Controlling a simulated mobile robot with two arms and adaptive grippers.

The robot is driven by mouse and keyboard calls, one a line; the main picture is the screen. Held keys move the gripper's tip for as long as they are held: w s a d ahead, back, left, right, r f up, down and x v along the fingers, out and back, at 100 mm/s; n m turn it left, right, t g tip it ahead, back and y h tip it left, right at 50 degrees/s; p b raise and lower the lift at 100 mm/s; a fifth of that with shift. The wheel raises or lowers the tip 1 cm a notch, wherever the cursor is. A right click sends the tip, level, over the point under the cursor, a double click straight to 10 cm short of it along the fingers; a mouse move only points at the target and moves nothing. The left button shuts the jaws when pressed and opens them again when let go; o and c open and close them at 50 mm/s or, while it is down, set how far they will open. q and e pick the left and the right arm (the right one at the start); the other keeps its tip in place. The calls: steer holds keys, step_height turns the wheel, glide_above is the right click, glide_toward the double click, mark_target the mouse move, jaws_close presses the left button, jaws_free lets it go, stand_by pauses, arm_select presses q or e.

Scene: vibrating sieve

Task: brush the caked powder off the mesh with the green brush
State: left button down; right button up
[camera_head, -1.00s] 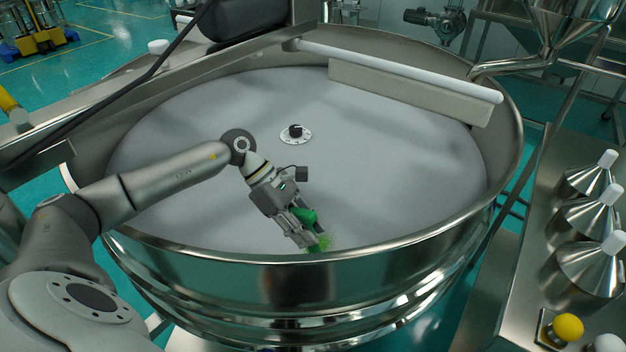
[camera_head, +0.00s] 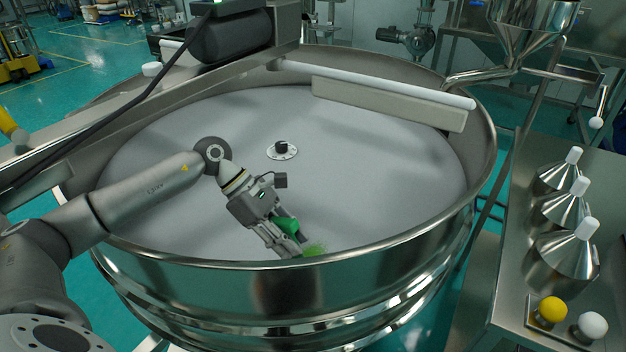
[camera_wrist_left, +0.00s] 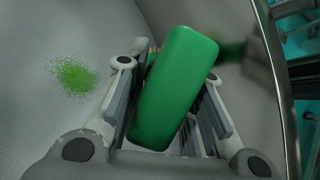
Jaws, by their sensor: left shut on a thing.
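The large round sieve's pale grey mesh (camera_head: 365,190) fills the middle of the head view. My left gripper (camera_head: 292,245) reaches in from the left and is shut on the green brush (camera_head: 285,225), low over the mesh close to the near rim. In the left wrist view the brush's green block (camera_wrist_left: 172,88) sits between the fingers; its bristles are hidden. A speckled green powder patch (camera_head: 314,249) lies on the mesh just right of the fingertips; it also shows in the left wrist view (camera_wrist_left: 73,76), apart from the brush. I cannot tell whether the bristles touch the mesh. My right gripper is out of view.
The shiny steel rim (camera_head: 350,256) stands up close to my left gripper. A round fitting with a black knob (camera_head: 282,148) sits mid-mesh. A white bar (camera_head: 380,86) crosses the far side. Steel cones (camera_head: 562,258) and yellow and white balls stand on the right table.

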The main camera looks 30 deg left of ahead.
mark_target(282, 221)
arm_select(q)
steer(key=shift+r, duration=0.65)
steer(key=shift+s+r+p, duration=0.15)
steer(key=shift+r+p, duration=0.3)
steer(key=shift+r, duration=0.9)
